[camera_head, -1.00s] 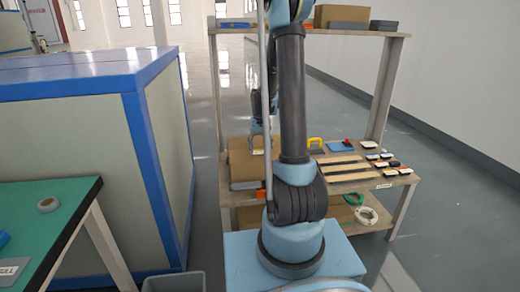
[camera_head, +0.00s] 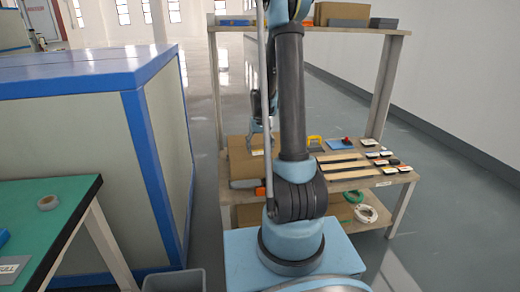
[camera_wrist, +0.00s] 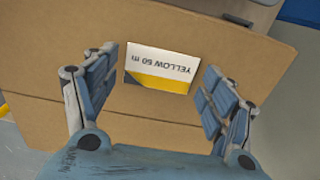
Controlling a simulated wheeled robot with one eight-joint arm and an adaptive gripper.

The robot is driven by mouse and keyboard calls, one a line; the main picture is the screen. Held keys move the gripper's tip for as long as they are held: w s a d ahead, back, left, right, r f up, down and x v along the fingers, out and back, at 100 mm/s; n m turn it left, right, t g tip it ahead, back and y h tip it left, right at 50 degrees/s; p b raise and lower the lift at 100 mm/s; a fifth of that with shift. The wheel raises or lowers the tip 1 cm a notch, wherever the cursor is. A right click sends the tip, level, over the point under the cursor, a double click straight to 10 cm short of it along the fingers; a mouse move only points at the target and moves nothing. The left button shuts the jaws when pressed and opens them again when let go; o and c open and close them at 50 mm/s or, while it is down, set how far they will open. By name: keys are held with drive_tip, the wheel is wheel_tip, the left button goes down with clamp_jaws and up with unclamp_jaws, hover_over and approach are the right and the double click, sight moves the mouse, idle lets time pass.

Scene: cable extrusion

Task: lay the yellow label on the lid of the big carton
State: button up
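The yellow label (camera_wrist: 160,70), white and yellow with the print "YELLOW 50 m", lies flat on the brown face of the big carton (camera_wrist: 60,65) in the wrist view. A line or edge crosses the carton just below the label. My gripper (camera_wrist: 158,90) is open, its two blue-grey fingers on either side of the label with a gap at each side. In the head view, my gripper (camera_head: 257,128) is over the carton (camera_head: 240,160) on the shelf's middle board, partly hidden by my arm.
The wooden shelf (camera_head: 385,90) has an upper board close to my arm. Strips, small boxes and a yellow-handled tool (camera_head: 315,141) lie right of the carton. A green table (camera_head: 75,190) and a large blue-framed box (camera_head: 160,130) stand at the left.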

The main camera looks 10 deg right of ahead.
idle(0.4)
wheel_tip(320, 180, up, 12)
idle(0.7)
idle(0.4)
drive_tip(key=s+r+t, duration=0.1)
drive_tip(key=s+r, duration=0.1)
drive_tip(key=s, duration=0.8)
drive_tip(key=s+r, duration=0.2)
drive_tip(key=s, duration=0.7)
drive_tip(key=s+f, duration=0.3)
drive_tip(key=s, duration=0.5)
drive_tip(key=s+f+t, duration=0.1)
drive_tip(key=s+f, duration=0.3)
drive_tip(key=s, duration=0.3)
drive_tip(key=shift+s+f, duration=0.15)
drive_tip(key=shift+s, duration=0.25)
